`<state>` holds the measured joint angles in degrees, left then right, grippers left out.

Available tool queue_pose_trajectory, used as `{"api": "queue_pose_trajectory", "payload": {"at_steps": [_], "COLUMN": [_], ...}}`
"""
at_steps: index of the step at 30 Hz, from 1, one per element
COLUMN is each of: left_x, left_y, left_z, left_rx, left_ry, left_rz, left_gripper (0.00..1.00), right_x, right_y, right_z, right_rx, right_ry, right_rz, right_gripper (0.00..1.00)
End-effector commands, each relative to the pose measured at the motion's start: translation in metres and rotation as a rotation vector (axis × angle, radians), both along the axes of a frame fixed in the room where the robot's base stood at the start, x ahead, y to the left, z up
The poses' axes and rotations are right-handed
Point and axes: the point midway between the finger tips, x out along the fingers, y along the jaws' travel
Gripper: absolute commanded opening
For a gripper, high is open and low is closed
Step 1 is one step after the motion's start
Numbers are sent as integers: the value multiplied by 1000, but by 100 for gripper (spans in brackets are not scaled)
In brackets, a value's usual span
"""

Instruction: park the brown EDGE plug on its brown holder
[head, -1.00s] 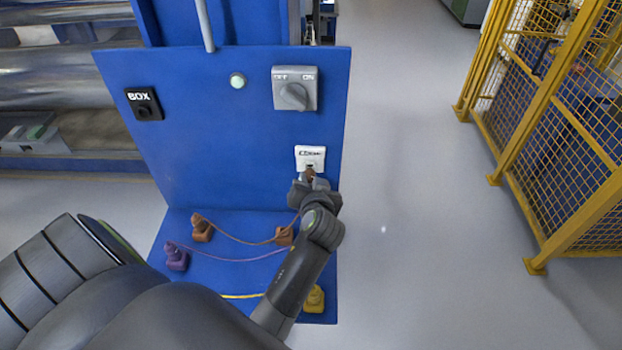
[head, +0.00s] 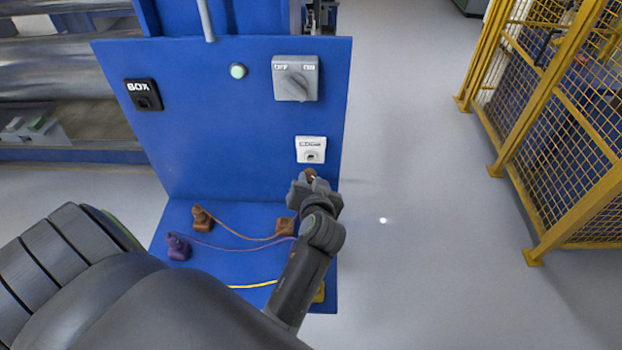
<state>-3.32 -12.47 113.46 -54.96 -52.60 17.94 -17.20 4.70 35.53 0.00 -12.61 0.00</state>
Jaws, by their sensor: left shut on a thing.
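My left gripper (head: 309,184) is shut on the brown EDGE plug (head: 311,174), only a small part of which shows between the fingers. The plug is just below and in front of the white socket (head: 311,150) on the blue panel, apart from it. A brown holder block (head: 285,226) sits on the blue shelf below and left of the gripper, partly beside my arm. A second brown block (head: 202,218) with a plug on it stands further left. A brown cable (head: 240,237) runs between them. My right gripper is not in view.
The blue panel (head: 210,130) carries a black BOX socket (head: 143,94) and a grey OFF/ON switch (head: 295,78). A purple plug on its block (head: 179,247) and a yellow cable (head: 255,285) are on the shelf. A yellow fence (head: 540,130) stands at right beyond clear floor.

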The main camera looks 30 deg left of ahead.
Motion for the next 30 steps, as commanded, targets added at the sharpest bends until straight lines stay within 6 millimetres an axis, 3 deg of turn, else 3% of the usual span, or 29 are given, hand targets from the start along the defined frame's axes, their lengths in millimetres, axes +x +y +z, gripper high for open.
{"api": "queue_pose_trajectory", "payload": {"at_steps": [19,30], "left_x": [-3,-2], "left_y": [1,17], "left_z": [-2,-19], "left_rx": [-10,-92], "left_ry": [17,215], "left_rz": [-16,-221], "left_gripper": [4,4], "right_x": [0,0], "right_y": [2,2], "right_z": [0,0], "right_rx": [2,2], "right_ry": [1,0], "right_rz": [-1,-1], "right_gripper": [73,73]}}
